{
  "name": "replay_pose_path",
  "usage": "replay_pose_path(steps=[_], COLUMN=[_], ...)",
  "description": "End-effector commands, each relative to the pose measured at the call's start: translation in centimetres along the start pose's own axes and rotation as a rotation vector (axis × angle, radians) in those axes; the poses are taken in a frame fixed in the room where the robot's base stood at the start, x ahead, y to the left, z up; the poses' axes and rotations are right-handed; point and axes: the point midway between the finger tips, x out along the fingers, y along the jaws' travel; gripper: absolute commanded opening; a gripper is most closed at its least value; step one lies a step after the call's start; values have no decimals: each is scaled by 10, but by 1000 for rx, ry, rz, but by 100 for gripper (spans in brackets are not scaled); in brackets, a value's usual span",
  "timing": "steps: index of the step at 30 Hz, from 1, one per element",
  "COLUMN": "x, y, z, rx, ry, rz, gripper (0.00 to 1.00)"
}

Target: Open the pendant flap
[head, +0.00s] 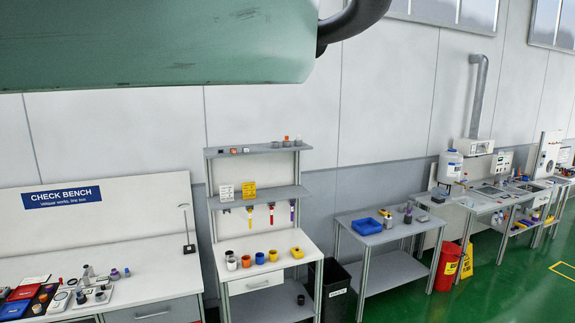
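I cannot make out a pendant or its flap in the head view. My gripper is not in view, so where it is relative to the flap cannot be told. The upper left of the view is blocked by a large green shape close to the camera, with a dark hose at its right end. I cannot tell what it belongs to.
A white check bench (150,290) stands at left. A shelved workstation (275,285) with cups, a grey table (350,240) with a blue tray (366,226), and a black bin (336,290) stand along the wall. A red bin (446,267) is farther right. The green floor (500,285) is clear at lower right.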

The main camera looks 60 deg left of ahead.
Motion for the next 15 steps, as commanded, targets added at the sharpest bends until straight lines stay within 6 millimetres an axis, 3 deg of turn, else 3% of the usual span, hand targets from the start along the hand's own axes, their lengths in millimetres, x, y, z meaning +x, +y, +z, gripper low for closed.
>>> replay_pose_path(steps=[10,11,15], x=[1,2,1], y=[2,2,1], z=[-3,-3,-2], rx=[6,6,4], ry=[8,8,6], rz=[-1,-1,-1], gripper=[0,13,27])
